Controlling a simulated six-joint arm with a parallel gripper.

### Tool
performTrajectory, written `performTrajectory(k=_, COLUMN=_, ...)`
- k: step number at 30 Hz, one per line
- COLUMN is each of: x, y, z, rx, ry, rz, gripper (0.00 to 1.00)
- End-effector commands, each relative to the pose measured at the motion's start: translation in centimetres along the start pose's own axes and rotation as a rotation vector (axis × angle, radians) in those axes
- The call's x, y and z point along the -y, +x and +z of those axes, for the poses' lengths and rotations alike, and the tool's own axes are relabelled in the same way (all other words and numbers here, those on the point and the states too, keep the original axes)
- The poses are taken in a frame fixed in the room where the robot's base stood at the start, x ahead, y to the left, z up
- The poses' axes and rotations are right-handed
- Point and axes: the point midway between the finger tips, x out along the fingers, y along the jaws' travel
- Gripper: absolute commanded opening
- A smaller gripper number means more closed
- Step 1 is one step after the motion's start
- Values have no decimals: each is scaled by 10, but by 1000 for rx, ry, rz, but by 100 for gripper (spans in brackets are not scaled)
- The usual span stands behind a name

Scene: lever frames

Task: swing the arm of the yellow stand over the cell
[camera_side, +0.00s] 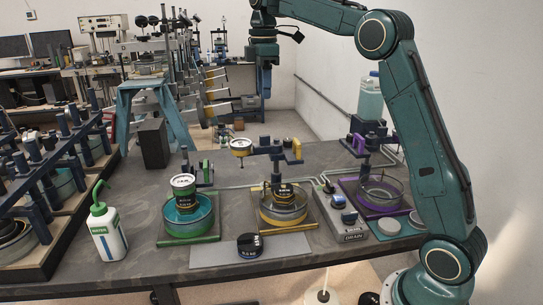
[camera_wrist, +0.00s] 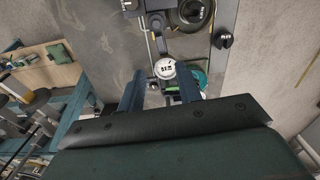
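The yellow stand (camera_side: 277,168) is at the middle of the table. A yellow handle (camera_side: 297,150) is at the arm's right end. The yellow cell (camera_side: 283,218) sits in front of the stand, with a dark labelled canister (camera_side: 281,193) in it. My gripper (camera_side: 264,90) points down, above and apart from the stand. In the wrist view its fingers (camera_wrist: 161,70) are spread and empty; a white round dial (camera_wrist: 165,68) shows between them, lower down.
A green stand and cell (camera_side: 190,240) with a canister are to the left, a purple stand and cell (camera_side: 380,210) to the right. A dark puck (camera_side: 250,245) lies on a grey plate in front. A white bottle (camera_side: 107,235) and racks (camera_side: 40,190) stand at the left.

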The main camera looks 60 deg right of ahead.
Motion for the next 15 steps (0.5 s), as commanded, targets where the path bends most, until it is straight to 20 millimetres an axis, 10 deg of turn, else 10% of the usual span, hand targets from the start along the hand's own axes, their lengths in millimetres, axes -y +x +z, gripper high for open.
performTrajectory(k=15, x=1, y=50, z=0, rx=1, ry=0, rz=-3, gripper=35)
